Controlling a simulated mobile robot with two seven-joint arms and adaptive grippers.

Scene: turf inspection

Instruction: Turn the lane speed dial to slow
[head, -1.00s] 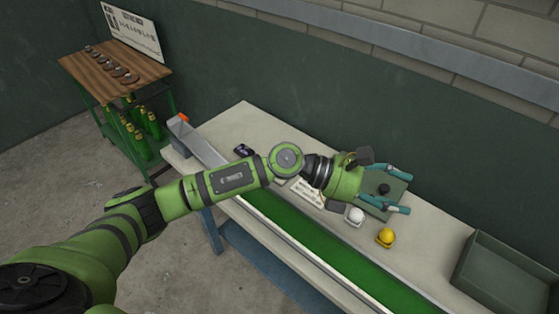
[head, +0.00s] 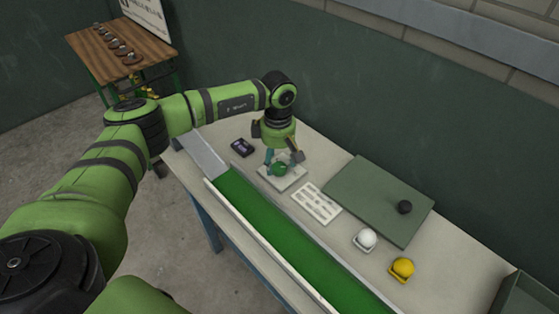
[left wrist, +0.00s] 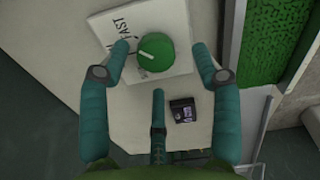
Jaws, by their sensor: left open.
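The lane speed dial is a round green knob (head: 280,169) with a pale pointer line, set on a white plate (head: 291,182) on the bench. In the left wrist view the knob (left wrist: 155,53) lies between and beyond the fingertips, and the plate (left wrist: 109,27) shows the word FAST beside it. My left gripper (head: 283,158) points down over the knob with its fingers open around it. In the left wrist view the left gripper (left wrist: 171,58) is spread, with no clear contact on the knob. My right gripper is not in view.
A green turf lane (head: 265,222) runs along the bench front. A small dark device (head: 242,147) lies left of the dial. A printed card (head: 316,204), a green board (head: 360,197) with a black knob (head: 404,207), and white (head: 365,239) and yellow (head: 402,268) balls lie to the right.

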